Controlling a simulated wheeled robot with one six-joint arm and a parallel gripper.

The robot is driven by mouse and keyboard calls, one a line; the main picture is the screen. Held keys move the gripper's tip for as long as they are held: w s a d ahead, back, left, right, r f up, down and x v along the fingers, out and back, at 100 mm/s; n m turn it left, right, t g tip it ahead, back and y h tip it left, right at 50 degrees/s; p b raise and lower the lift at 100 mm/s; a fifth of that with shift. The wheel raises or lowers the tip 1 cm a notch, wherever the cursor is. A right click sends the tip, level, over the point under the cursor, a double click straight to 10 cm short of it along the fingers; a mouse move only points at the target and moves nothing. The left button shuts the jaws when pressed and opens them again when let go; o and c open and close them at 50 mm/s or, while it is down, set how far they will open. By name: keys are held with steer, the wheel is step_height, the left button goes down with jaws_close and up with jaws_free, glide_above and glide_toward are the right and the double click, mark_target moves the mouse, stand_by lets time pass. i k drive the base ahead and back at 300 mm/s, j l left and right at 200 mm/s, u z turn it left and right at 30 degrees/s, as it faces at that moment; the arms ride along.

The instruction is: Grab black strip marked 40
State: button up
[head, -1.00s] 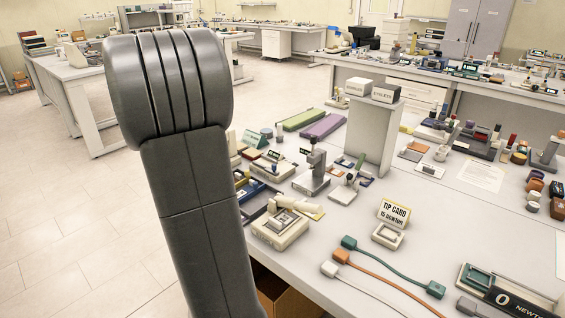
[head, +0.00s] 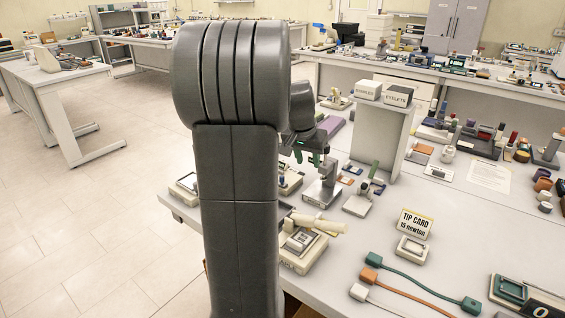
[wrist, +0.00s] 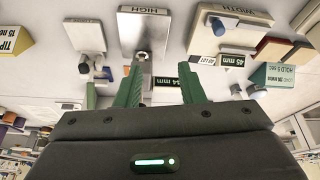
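In the wrist view, which looks upside down, small black strips with white print lie beyond my fingers. One strip (wrist: 170,81) beside the right finger seems to read 44 mm. Another strip (wrist: 235,61) seems to read 45 mm, and a small one (wrist: 206,60) is hard to read. I cannot make out a clear 40 on any of them. My gripper (wrist: 160,74) is open, its two green fingers apart, with no strip held. It also shows in the head view (head: 313,157), above the bench behind my arm, near the grey stand (head: 326,178).
The stand's metal post (wrist: 143,66) shows between and beyond my fingers. A beige device (head: 303,243) sits at the bench's near side. The TIP CARD sign (head: 415,223) and colored cables (head: 415,288) lie right. A raised shelf (head: 386,140) stands behind.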

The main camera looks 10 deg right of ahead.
mark_target(290, 168)
steer(key=i+j+z, duration=0.1)
steer(key=i+j, duration=0.2)
steer(key=i+j+z, duration=0.15)
steer(key=j, duration=0.25)
steer(key=i+j+z, duration=0.1)
steer(key=i+j, duration=0.25)
